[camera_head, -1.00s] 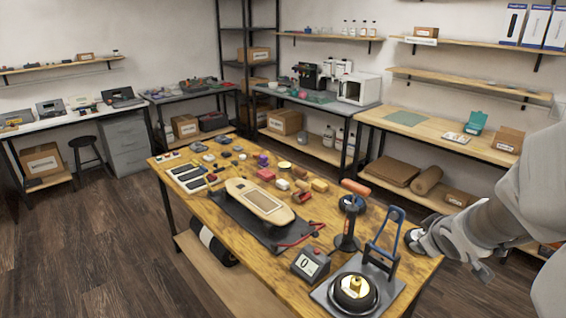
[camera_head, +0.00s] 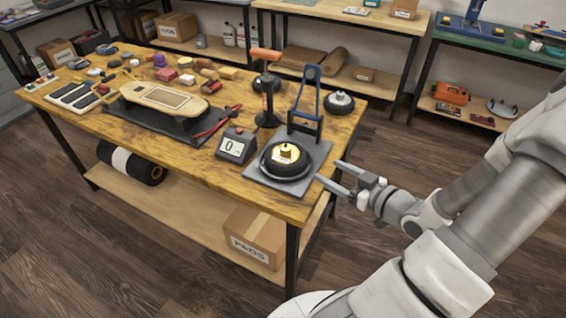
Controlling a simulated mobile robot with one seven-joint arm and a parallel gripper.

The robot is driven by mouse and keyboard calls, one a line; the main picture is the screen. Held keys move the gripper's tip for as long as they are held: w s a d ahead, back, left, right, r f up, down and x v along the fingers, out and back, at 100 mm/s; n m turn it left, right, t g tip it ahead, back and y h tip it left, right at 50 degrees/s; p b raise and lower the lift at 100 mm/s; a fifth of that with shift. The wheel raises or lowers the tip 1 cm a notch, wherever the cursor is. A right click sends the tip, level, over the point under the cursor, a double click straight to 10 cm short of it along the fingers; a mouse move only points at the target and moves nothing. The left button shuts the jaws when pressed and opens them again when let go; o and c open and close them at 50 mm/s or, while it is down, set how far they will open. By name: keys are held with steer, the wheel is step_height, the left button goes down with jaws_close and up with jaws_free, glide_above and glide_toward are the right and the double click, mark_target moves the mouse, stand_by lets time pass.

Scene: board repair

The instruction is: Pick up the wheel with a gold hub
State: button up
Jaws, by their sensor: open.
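A black wheel with a gold hub (camera_head: 286,153) lies flat on a grey plate (camera_head: 262,181) at the near right corner of the wooden workbench. A brass-coloured block stands up from its pale centre. My gripper (camera_head: 329,172) is to the right of the wheel, by the bench's right edge. Its two fingers are apart, point left toward the plate, and hold nothing. Whether the fingertips are above the plate or beside it is hard to tell.
A blue-handled frame (camera_head: 306,100) stands just behind the wheel. A digital display (camera_head: 236,145) is to its left. A wheel with a pale hub (camera_head: 339,102) sits behind right. A skateboard deck (camera_head: 165,98) and red-handled tool (camera_head: 217,124) lie farther left.

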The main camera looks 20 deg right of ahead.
mark_target(288, 149)
steer(key=b+x, duration=0.3)
steer(key=x, duration=0.9)
steer(key=shift+a+r, duration=0.15)
steer(key=shift+a+b+x, duration=0.2)
steer(key=shift+b+x, duration=0.7)
steer(key=shift+x, duration=1.75)
steer(key=shift+r, duration=0.15)
jaws_close()
